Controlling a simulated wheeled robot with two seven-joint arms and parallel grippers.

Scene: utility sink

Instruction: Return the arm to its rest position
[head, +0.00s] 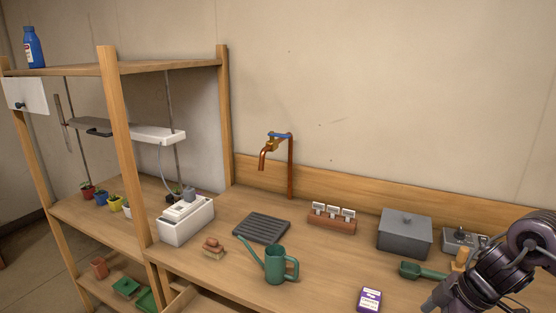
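My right arm (490,275) comes in at the lower right corner, bent at a large round joint. Its lower end, where my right gripper (434,300) seems to be, points down and left over the front right of the wooden bench. The fingers are too small and cut off by the frame to show whether they are open or shut. No held thing shows at that end. My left arm and gripper are not in view.
Near my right arm are a green scoop (424,271), a purple packet (370,299), a grey lidded box (404,234) and a metal device (462,240). A green watering can (275,265), a dark slatted tray (262,228) and a copper tap (290,165) are further left. A wooden shelf post (127,150) rises at left.

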